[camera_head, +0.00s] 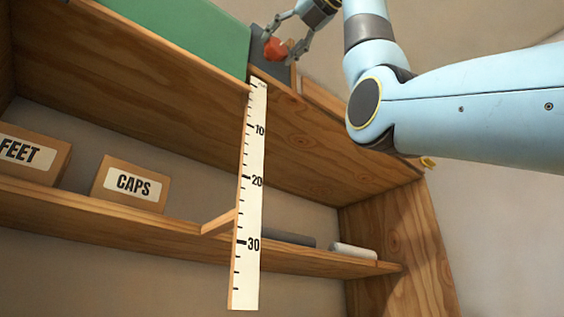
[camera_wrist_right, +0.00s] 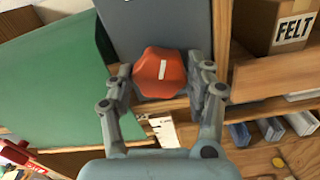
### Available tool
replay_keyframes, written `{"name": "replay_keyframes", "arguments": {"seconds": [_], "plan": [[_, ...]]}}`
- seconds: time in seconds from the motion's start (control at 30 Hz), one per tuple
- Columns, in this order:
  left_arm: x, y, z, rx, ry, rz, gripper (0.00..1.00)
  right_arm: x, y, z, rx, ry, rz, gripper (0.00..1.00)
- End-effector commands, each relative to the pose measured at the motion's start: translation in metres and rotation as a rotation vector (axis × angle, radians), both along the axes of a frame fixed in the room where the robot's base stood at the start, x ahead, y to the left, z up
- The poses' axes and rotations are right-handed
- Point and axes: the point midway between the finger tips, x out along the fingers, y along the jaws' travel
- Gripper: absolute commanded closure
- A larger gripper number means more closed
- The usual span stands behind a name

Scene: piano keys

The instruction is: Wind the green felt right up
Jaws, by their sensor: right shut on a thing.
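The green felt (camera_head: 185,30) is a broad sheet at the top left of the head view, its lower edge at the wooden board just above the top of the ruler. It also fills the left of the right wrist view (camera_wrist_right: 50,85). An orange-red knob (camera_head: 275,48) with a white mark sits against a dark grey block (camera_head: 262,62); in the right wrist view the knob (camera_wrist_right: 160,85) shows its mark upright. My right gripper (camera_head: 282,46) is shut on the knob, one finger on each side. My left gripper is not in view.
A white ruler (camera_head: 246,215) marked 10, 20, 30 hangs down from the board's edge. Cardboard boxes FEET (camera_head: 45,172) and CAPS (camera_head: 135,203) stand on the lower shelf (camera_head: 100,212).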

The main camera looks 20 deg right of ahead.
Motion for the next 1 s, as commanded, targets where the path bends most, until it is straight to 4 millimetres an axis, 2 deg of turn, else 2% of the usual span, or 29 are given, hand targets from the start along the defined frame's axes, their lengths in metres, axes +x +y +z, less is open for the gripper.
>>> {"name": "replay_keyframes", "arguments": {"seconds": [0.3, 0.83, 0.87, 1.0], "plan": [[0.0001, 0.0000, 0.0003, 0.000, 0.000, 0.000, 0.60, 0.0015, 0.0011, -0.0031, -0.111, -0.030, 0.002, 0.78], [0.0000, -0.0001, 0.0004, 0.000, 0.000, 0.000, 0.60, 0.0015, 0.0011, -0.0032, -0.130, -0.036, 0.002, 0.78], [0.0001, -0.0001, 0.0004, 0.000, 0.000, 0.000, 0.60, 0.0015, 0.0011, -0.0033, -0.130, -0.036, 0.002, 0.42], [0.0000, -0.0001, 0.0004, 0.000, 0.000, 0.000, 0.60, 0.0009, 0.0009, -0.0021, -0.128, -0.039, 0.001, 0.24]]}}
